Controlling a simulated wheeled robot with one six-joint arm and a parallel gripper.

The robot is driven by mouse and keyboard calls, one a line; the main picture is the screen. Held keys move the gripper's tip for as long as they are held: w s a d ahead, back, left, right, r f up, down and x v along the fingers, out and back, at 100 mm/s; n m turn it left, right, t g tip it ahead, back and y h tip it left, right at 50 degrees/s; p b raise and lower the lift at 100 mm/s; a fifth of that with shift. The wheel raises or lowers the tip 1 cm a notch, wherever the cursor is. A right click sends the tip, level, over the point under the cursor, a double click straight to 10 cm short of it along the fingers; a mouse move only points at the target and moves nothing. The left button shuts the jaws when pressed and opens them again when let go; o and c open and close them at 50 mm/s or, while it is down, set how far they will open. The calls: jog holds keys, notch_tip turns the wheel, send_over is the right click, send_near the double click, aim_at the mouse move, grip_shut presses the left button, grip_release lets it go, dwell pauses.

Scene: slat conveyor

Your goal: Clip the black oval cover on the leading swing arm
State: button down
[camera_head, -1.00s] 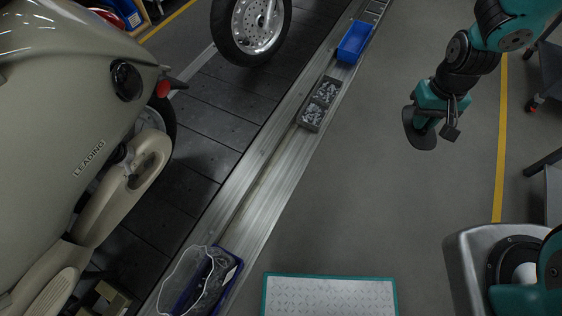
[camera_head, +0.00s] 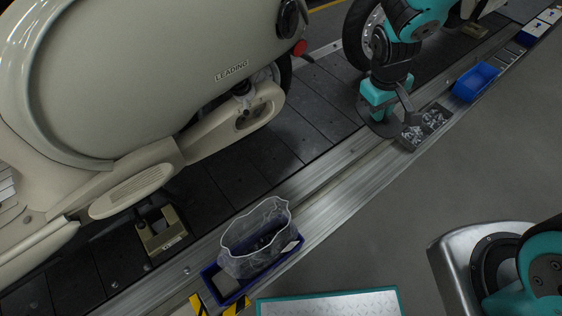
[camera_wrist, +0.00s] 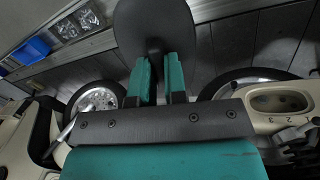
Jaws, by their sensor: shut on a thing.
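My gripper (camera_head: 382,104) is shut on the black oval cover (camera_head: 384,128), a flat dark disc that shows below the fingers in the head view. In the wrist view the teal fingers (camera_wrist: 160,70) pinch a stub on the cover (camera_wrist: 150,22), whose broad face reaches past the fingertips. The cream swing arm (camera_head: 225,125) of the scooter marked LEADING has an oval recess (camera_head: 254,116). The gripper and cover are to the right of it, well apart. A cream part with an oval recess (camera_wrist: 278,101) also shows at the right of the wrist view.
The silvery conveyor edge (camera_head: 345,185) runs diagonally. On it are a blue bin (camera_head: 210,282) with a clear bag (camera_head: 256,232), a grey tray of metal parts (camera_head: 410,137) and an empty blue bin (camera_head: 475,80). Another scooter's wheel (camera_head: 358,38) stands behind my arm.

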jog(key=w+a+f+n+t+y+b, duration=0.2)
jog(key=w+a+f+n+t+b, duration=0.2)
jog(key=a+f+n+t+b, duration=1.2)
jog(key=s+a+r+n+g+y+b, duration=0.35)
jog(key=y+b, duration=0.65)
jog(key=b, duration=1.3)
jog(key=w+a+t+p, duration=0.1)
jog(key=w+a+p, duration=0.1)
jog(key=w+a, duration=0.4)
jog(key=shift+a+n+t+p, duration=0.2)
jog(key=shift+n+t+p, duration=0.15)
jog(key=shift+n+p, duration=0.1)
jog(key=shift+d+r+b, duration=0.1)
jog(key=shift+b, duration=0.2)
jog(key=shift+w, duration=0.1)
jog(key=shift+x, duration=1.1)
